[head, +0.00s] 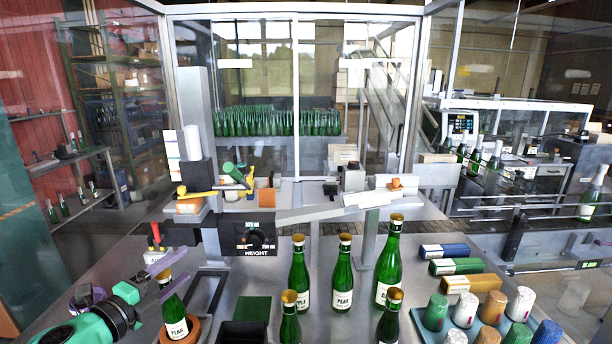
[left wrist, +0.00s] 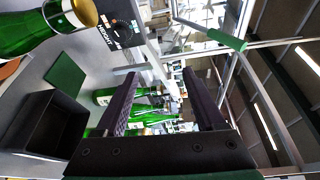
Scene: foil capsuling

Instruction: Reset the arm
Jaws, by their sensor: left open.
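My left gripper (head: 176,268) is at the lower left of the head view, with its two purple fingers spread. In the left wrist view the fingers (left wrist: 160,74) are apart with nothing held between them; bottles show beyond the gap. A green bottle with a gold top (head: 174,312) stands upright on a round orange-brown base (head: 192,334) right by the fingers, and they partly cover it in the head view. It appears to be the large bottle at the top left of the left wrist view (left wrist: 45,25). My right gripper is not in view.
Several green bottles (head: 343,275) stand mid-table. A black open box (head: 240,332) and green pad (head: 251,309) lie near the front. A HEIGHT control box (head: 248,238) hangs on the machine behind. Coloured capsules (head: 493,307) stand on a tray at right.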

